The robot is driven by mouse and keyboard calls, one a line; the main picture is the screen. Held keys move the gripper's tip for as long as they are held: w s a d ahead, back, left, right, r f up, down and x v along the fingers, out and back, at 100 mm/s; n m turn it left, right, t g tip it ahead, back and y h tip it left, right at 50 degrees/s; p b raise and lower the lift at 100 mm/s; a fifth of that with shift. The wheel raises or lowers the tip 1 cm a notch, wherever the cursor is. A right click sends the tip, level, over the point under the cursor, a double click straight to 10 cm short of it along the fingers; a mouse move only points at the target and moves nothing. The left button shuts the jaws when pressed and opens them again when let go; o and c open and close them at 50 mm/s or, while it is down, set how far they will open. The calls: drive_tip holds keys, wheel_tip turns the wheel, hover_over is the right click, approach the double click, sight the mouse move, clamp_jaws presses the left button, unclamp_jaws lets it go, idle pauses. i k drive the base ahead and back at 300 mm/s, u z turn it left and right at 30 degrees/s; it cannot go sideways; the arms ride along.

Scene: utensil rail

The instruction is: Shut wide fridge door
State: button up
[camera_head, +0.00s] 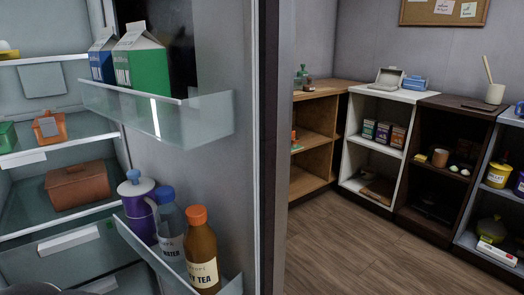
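The fridge door (228,60) stands open on the left half of the head view, its inner side facing me. Its upper door shelf (200,116) holds a green carton (146,66) and a blue carton (102,58). Its lower door shelf (140,242) holds a purple jug (138,208), a water bottle (171,228) and an orange-capped tea bottle (201,250). The fridge interior (30,105) shows at the far left. The door's handle and outer face are hidden.
Inside the fridge are a brown box (78,186) and an orange container (49,127) on glass shelves. Right of the door, wooden floor (345,255) is clear. Low open shelf units, such as a white one (352,178) and a dark one (420,185), line the back wall.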

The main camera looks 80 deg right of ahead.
sight(230, 156)
drive_tip(key=k, duration=0.5)
drive_tip(key=u, duration=2.2)
drive_tip(key=k, duration=1.85)
drive_tip(key=z, duration=1.75)
drive_tip(key=k, duration=0.65)
